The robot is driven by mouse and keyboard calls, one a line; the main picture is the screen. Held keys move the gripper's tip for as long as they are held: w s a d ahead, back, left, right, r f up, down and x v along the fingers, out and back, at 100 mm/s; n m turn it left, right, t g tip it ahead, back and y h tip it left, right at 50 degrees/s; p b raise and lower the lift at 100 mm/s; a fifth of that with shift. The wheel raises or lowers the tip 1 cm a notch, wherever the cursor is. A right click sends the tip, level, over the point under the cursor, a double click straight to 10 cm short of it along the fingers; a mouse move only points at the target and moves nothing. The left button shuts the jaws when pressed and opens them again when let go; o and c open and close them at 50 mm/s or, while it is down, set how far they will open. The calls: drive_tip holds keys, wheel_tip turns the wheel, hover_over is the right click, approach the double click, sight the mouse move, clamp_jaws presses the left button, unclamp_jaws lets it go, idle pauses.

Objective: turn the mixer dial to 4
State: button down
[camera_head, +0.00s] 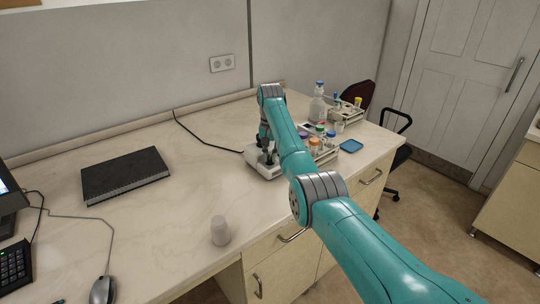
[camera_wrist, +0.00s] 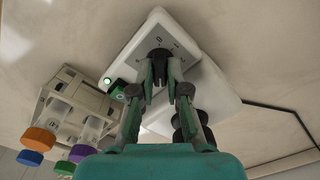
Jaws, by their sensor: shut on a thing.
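The mixer (camera_head: 262,165) is a white box on the worktop, partly hidden behind my arm in the head view. In the wrist view the mixer (camera_wrist: 165,25) shows its panel with small marks around a black dial (camera_wrist: 159,62). A green lit switch (camera_wrist: 117,88) sits on the panel left of the dial. My gripper (camera_wrist: 160,80) is over the panel, its two fingers shut on the dial from either side. In the head view my gripper (camera_head: 266,150) points down at the mixer. The dial's setting is too small to read.
A rack with colour-capped vials (camera_wrist: 68,115) stands close beside the mixer. Bottles (camera_head: 318,103) and a blue dish (camera_head: 351,146) are beyond it. The worktop between is clear.

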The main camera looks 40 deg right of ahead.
sight(270, 157)
drive_tip(key=c, duration=1.2)
unclamp_jaws()
drive_tip(key=shift+o, duration=0.2)
wheel_tip(270, 157, up, 12)
drive_tip(key=shift+s, duration=0.1)
